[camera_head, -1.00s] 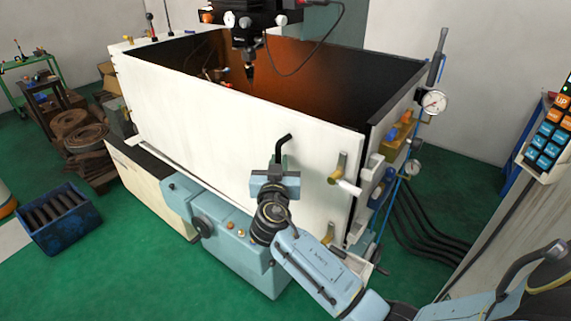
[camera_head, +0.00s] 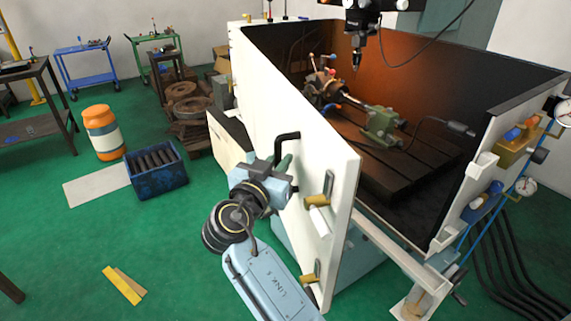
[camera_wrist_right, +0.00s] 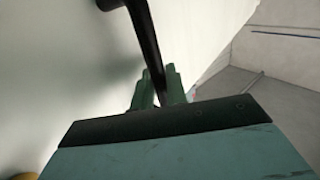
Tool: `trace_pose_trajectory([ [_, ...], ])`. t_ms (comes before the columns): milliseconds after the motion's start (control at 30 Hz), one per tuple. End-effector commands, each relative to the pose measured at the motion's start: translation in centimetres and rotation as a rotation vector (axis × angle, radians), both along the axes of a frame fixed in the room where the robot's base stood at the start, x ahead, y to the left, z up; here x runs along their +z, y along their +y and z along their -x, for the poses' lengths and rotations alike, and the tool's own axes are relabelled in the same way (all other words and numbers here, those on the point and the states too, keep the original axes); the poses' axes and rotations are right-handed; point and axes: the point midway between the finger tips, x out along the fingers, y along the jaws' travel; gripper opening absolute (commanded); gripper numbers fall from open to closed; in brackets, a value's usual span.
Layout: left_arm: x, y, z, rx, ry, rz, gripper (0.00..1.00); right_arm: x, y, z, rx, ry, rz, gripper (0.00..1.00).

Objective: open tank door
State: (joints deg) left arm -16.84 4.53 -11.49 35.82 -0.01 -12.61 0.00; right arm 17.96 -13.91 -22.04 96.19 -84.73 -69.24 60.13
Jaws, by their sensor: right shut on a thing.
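The white tank door (camera_head: 300,130) stands swung out from the tank's front, with a wide gap at its right edge. Through the gap the tank's dark inside (camera_head: 400,180) shows. A black bar handle (camera_head: 289,136) is on the door's outer face. My right gripper (camera_head: 284,166) is at the handle. In the right wrist view the gripper (camera_wrist_right: 160,95) has its green fingers shut around the black handle (camera_wrist_right: 147,45). Two brass latches (camera_head: 318,200) sit near the door's free edge. My left gripper is not in view.
Inside the tank is an indexing chuck (camera_head: 327,90) with a green tailstock (camera_head: 382,125). A blue bin (camera_head: 157,172), an orange drum (camera_head: 103,132) and yellow strips (camera_head: 123,285) are on the floor at left. Gauges and hoses (camera_head: 520,185) are at right.

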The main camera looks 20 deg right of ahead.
Motion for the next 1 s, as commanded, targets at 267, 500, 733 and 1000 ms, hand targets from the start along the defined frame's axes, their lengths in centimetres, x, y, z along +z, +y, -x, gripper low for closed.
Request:
trace_pose_trajectory([
  [267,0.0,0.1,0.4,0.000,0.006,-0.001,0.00,0.0,0.1,0.0,-0.001,0.001,-0.002,0.26],
  [500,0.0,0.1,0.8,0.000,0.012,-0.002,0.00,0.0,0.0,0.0,-0.001,0.001,-0.002,0.32],
  [733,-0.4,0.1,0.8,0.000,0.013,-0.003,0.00,-0.2,1.2,1.1,0.001,0.001,-0.005,0.32],
  [1000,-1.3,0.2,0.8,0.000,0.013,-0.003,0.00,-0.2,4.2,4.3,0.001,0.001,-0.004,0.32],
])
